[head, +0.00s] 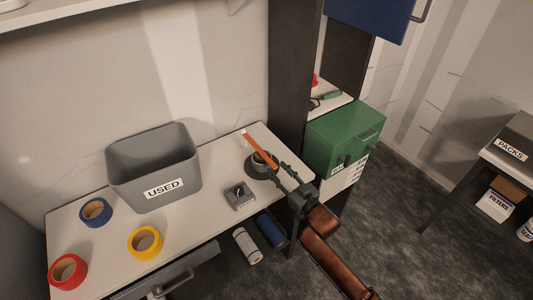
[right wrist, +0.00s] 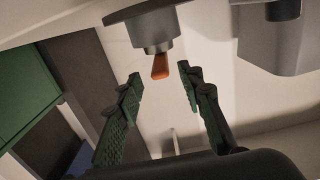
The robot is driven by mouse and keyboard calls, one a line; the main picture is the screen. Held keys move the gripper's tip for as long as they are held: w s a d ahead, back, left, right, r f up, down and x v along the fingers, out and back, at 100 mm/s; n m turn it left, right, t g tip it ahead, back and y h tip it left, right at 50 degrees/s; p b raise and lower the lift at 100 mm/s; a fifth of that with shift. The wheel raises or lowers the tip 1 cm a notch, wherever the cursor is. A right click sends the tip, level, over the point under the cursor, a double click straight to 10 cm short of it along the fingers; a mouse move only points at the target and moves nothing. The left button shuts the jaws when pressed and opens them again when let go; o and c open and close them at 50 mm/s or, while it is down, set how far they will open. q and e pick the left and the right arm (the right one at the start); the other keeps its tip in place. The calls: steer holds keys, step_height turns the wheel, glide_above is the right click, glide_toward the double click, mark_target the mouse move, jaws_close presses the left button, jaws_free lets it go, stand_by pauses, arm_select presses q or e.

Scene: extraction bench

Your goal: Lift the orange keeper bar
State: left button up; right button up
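The orange keeper bar (head: 260,148) lies across the top of a dark round piece (head: 256,170) near the right end of the bench. In the right wrist view, the bar's orange end (right wrist: 160,67) sticks out by a grey cylinder (right wrist: 152,38). My right gripper (head: 278,170) is at the dark round piece, close to the bar's near end. In the right wrist view its fingers (right wrist: 162,78) are spread apart, with the bar end showing between the tips and nothing clearly held. Contact with the bar cannot be told. My left gripper is not in view.
A small grey block with a knob (head: 239,196) sits just left of my right gripper. A grey bin marked USED (head: 130,182) and yellow (head: 145,257), blue (head: 96,224) and red (head: 83,271) rings stand farther left. A green cabinet (head: 318,142) stands to the right.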

mark_target(266, 156)
steer(key=shift+w+a, duration=0.25)
steer(key=shift+w, duration=0.05)
steer(key=b+x, duration=0.1)
steer(key=x, duration=0.5)
steer(key=shift+w+a, duration=0.25)
steer(key=shift+w, duration=0.05)
steer(key=shift+w+a+r, duration=0.1)
steer(key=shift+w+a, duration=0.1)
steer(key=shift+w, duration=0.1)
steer(key=shift+w+a, duration=0.1)
steer(key=shift+w, duration=0.15)
steer(key=shift+a, duration=0.1)
steer(key=c, duration=0.7)
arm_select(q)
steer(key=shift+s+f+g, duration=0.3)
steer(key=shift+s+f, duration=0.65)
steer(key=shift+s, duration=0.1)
arm_select(e)
jaws_close()
